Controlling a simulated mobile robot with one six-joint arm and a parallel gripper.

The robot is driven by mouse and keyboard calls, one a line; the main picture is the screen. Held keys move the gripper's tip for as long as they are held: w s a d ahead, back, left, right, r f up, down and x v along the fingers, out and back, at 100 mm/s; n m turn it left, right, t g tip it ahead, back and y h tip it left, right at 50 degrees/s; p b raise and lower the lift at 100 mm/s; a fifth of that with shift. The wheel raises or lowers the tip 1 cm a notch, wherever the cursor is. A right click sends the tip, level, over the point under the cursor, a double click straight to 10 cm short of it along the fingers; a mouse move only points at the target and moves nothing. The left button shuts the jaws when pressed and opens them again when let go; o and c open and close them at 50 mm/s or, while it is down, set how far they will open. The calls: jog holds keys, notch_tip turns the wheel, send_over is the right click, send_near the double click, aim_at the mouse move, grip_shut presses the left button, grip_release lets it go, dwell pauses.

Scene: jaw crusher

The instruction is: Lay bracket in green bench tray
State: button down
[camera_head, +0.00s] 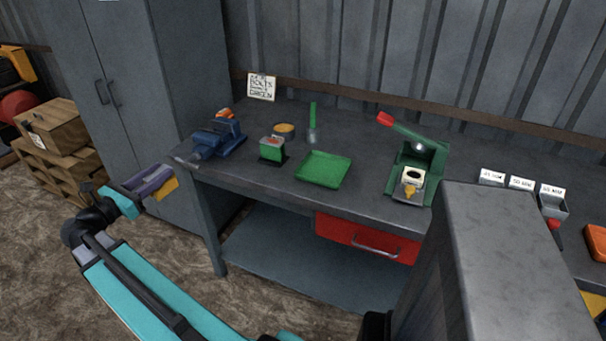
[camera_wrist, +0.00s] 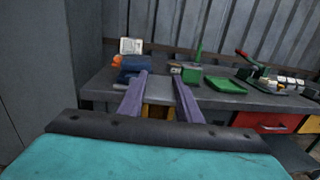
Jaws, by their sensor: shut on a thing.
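My gripper (camera_head: 158,180) is at the left, off the bench's left end and in front of the grey cabinet. Its purple fingers also show in the wrist view (camera_wrist: 161,82). They are shut on a yellow-orange bracket (camera_head: 169,187), of which only part shows between the fingers in the wrist view (camera_wrist: 156,110). The green bench tray (camera_head: 323,169) lies on the bench top, right of my gripper and apart from it. It looks empty, and it also shows in the wrist view (camera_wrist: 226,85).
A blue vise (camera_head: 217,139) stands at the bench's left end. A grey block (camera_head: 520,260) fills the near right.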

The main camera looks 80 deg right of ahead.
jog(key=s+d+m+g+y+b, duration=0.2)
jog(key=s+d, duration=0.4)
jog(key=s, duration=0.4)
jog(key=s+d+m+g+y+b, duration=0.2)
jog(key=s+d, duration=0.4)
jog(key=s, duration=0.4)
jog(key=s+d+m+g+y+b, duration=0.1)
jog(key=s+d+m+g+y, duration=0.2)
jog(key=s+d+g, duration=0.3)
jog(key=s, duration=0.4)
jog(key=shift+r+m+y+b, duration=0.15)
jog(key=shift+m+y+b, duration=0.15)
jog(key=shift+m+b, duration=0.1)
jog(key=shift+d, duration=0.1)
send_over(323, 170)
jog(key=f, duration=0.2)
jog(key=shift+d+r+p, duration=0.1)
jog(key=shift+r+p, duration=0.15)
jog(key=shift+p, duration=0.15)
jog(key=shift+f, duration=1.75)
jog(key=shift+f, duration=0.1)
